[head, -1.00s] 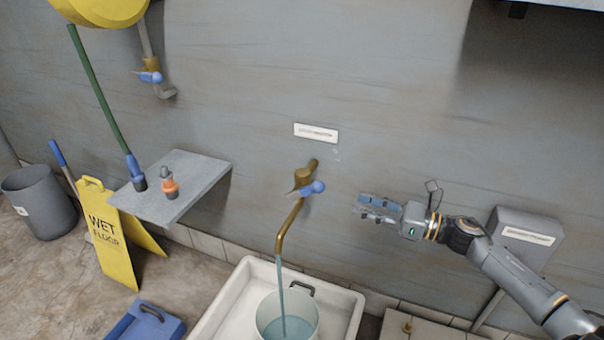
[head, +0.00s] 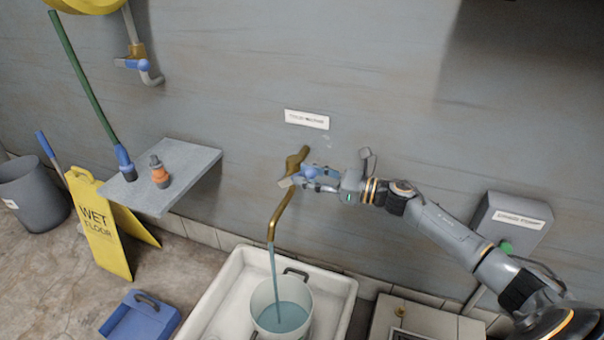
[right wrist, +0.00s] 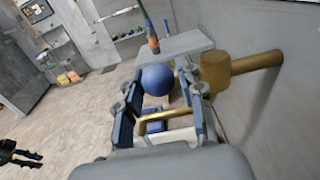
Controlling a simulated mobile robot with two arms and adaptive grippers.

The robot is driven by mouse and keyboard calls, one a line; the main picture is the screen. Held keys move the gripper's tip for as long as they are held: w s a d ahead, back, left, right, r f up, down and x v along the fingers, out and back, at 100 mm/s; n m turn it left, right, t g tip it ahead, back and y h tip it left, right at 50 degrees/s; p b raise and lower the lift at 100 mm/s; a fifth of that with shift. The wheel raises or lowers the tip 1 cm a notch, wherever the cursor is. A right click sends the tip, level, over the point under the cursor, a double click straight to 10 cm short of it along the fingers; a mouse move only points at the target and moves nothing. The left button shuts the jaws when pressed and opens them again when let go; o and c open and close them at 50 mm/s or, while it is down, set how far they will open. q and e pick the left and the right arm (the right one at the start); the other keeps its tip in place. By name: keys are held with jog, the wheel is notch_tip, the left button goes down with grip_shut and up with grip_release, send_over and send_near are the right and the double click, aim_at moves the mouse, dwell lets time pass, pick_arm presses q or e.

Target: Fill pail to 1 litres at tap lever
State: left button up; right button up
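The tap (head: 283,205) on the wall is brass and runs a stream of water into the pail. The pail (head: 268,297) stands upright in the white sink, with blue-tinted water inside; I cannot read a level mark. My right gripper (head: 305,180) is at the tap's lever (head: 318,171). In the right wrist view, the lever's blue ball knob (right wrist: 157,80) shows between the spread fingers (right wrist: 163,108), with no clear grip on it. A dark pronged shape (right wrist: 20,158) at the lower left there may be my left gripper; its fingers are unclear.
The white sink (head: 345,297) holds the pail. A grey wall box (head: 512,228) is at right.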

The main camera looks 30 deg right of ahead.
jog(key=shift+x, duration=0.9)
grip_shut()
